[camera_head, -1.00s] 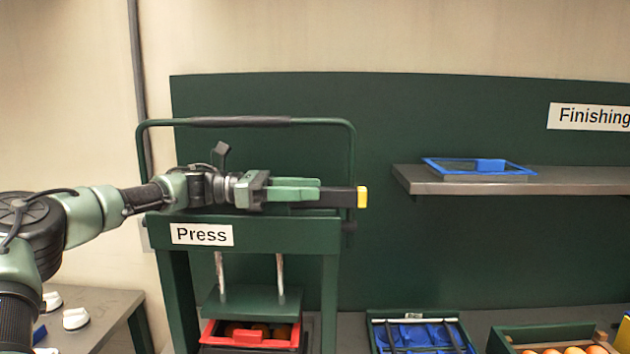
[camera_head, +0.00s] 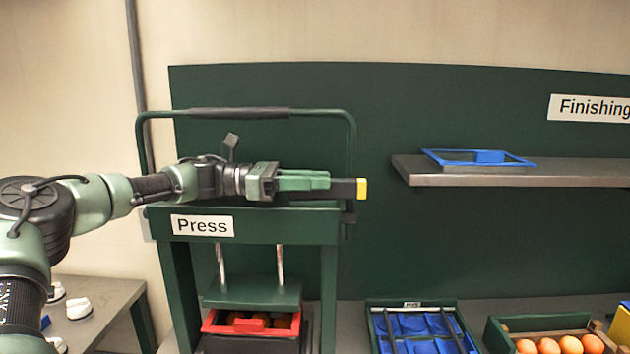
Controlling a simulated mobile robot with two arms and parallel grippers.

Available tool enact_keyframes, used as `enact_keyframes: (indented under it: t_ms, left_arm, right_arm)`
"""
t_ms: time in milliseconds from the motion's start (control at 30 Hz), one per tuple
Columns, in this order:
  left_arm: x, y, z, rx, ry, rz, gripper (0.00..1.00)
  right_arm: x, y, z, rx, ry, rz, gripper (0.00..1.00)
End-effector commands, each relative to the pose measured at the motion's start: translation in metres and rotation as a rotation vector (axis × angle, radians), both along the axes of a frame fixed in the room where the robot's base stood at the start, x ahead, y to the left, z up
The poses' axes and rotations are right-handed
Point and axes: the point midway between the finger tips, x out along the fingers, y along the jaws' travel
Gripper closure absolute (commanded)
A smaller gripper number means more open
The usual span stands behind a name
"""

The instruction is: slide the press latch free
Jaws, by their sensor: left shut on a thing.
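The green press (camera_head: 270,222) stands left of centre with a "Press" label on its crossbar. Its latch, a dark bar with a yellow end (camera_head: 362,189), lies level along the top of the crossbar and points right. My left gripper (camera_head: 318,181) comes in from the left over the crossbar, its green fingers shut on the latch, with the yellow end sticking out beyond the fingertips. The fingers hide part of the bar. The press handle (camera_head: 240,113) arches above, and the press plate (camera_head: 252,292) hangs on two rods. My right gripper is not in view.
A red tray (camera_head: 210,322) with fruit sits under the plate. On the right are a blue frame (camera_head: 432,158) on a shelf (camera_head: 480,179), a green tray with blue inserts (camera_head: 371,325) and a crate (camera_head: 495,335) of oranges. White pieces (camera_head: 78,308) lie on the left table.

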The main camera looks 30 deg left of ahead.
Motion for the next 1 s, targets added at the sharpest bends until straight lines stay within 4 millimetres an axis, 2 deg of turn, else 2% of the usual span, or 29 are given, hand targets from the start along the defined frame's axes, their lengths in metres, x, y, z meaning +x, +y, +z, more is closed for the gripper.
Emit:
enact_keyframes:
  t_ms: [1000]
  left_arm:
    - [0.0002, 0.0004, 0.0018, 0.0, -0.001, 0.001, 1.0]
  right_arm:
    - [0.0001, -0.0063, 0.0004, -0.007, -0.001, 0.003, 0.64]
